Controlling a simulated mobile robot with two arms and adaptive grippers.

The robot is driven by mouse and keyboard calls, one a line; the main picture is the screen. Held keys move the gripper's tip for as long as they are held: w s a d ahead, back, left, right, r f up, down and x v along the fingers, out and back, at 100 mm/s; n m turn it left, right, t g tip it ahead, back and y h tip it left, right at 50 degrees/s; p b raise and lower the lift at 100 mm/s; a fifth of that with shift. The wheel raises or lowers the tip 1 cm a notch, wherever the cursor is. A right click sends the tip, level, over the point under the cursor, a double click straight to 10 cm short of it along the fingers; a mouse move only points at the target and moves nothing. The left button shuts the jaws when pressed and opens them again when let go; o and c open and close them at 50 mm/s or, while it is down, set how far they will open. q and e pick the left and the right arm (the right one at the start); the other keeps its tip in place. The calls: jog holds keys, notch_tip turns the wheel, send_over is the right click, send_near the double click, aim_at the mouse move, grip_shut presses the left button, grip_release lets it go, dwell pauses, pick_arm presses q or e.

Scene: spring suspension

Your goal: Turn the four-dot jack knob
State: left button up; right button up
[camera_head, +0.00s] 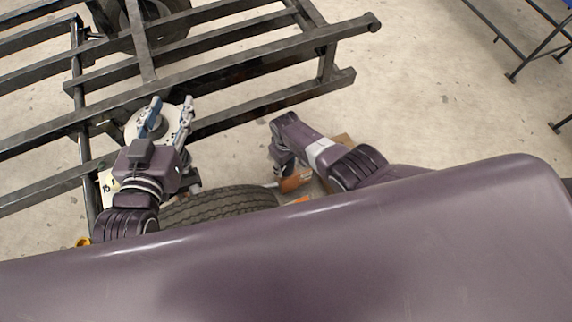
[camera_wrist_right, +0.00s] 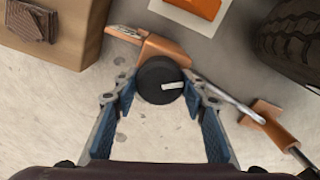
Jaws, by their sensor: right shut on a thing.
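In the right wrist view a round black knob (camera_wrist_right: 154,84) with a white pointer mark sits at the end of an orange jack part (camera_wrist_right: 160,48). No four dots can be made out. My right gripper (camera_wrist_right: 162,91) has its two blue-padded fingers on either side of the knob and is shut on it. In the head view my right gripper (camera_head: 280,160) points down beside orange jack pieces (camera_head: 296,181); the knob is hidden there. My left gripper (camera_head: 172,103) has its fingers apart over a pale round disc (camera_head: 137,126) by the frame.
A dark steel frame (camera_head: 240,62) spans the upper left. A tyre (camera_head: 222,202) lies between my arms. In the wrist view, a brown box (camera_wrist_right: 75,40) stands upper left, an orange piece on a white card (camera_wrist_right: 190,14) above, and a metal rod (camera_wrist_right: 228,98) at right. Open floor (camera_head: 450,120) lies right.

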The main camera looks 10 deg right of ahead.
aim_at(286, 166)
jog(key=n, duration=0.6)
jog(key=shift+s+n, duration=0.15)
jog(key=shift+n, duration=0.15)
jog(key=n, duration=0.6)
dwell(0.4)
jog(key=o, duration=1.2)
jog(key=shift+c, duration=0.2)
jog(key=shift+r, duration=0.2)
jog(key=shift+r, duration=0.55)
notch_tip(286, 166, up, 10)
jog(key=shift+r, duration=0.25)
